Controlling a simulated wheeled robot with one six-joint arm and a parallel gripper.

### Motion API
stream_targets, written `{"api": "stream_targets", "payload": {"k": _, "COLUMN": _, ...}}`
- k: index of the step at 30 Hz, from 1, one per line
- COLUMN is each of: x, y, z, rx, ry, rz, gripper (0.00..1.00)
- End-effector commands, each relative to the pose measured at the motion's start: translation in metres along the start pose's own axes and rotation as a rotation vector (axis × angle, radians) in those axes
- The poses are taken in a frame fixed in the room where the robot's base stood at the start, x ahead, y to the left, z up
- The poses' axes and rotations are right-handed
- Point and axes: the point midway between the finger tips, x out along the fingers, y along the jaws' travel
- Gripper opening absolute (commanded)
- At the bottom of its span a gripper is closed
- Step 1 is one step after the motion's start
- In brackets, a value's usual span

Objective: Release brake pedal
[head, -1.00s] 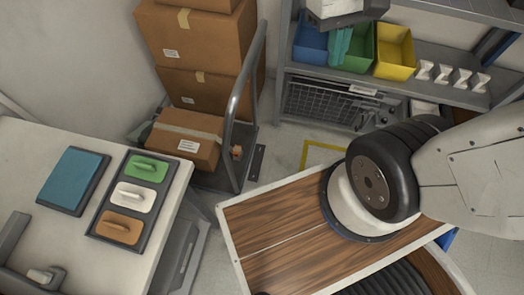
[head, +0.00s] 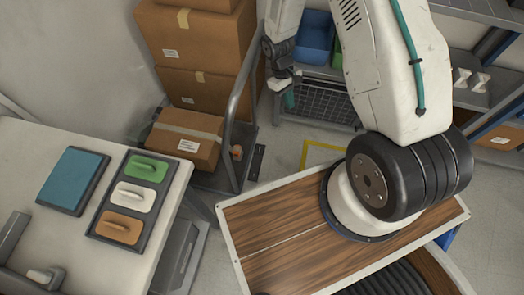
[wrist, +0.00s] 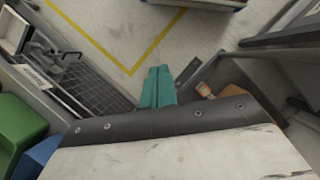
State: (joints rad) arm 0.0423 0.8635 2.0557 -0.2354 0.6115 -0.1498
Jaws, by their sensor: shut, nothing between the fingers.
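The loaded trolley (head: 232,165) stands at the back centre with a tall grey handle. A small part with an orange-red tip, which looks like the brake pedal (head: 237,152), sits low at its right end. It also shows in the wrist view (wrist: 205,90), just right of my fingers. Whether it is pressed down or up cannot be told. A dark flat strip (head: 257,162) lies beside the trolley end. The fingers also show in the wrist view (wrist: 157,90).
Cardboard boxes (head: 185,138) load the trolley. A shelf with a wire basket (head: 320,103) and a blue bin (head: 313,40) stands behind my gripper. A yellow line (head: 322,144) marks the floor. A table (head: 50,135) with coloured handled blocks fills the left.

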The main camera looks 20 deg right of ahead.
Motion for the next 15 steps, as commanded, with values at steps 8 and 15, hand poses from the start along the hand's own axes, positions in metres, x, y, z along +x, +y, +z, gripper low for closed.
{"api": "stream_targets", "payload": {"k": 8, "x": 0.150, "y": -0.004, "z": -0.055, "rx": -0.165, "ry": 0.065, "rz": 0.000, "gripper": 0.00}}
{"api": "stream_targets", "payload": {"k": 15, "x": 0.282, "y": -0.025, "z": -0.095, "rx": -0.343, "ry": 0.222, "rz": 0.001, "gripper": 0.00}}
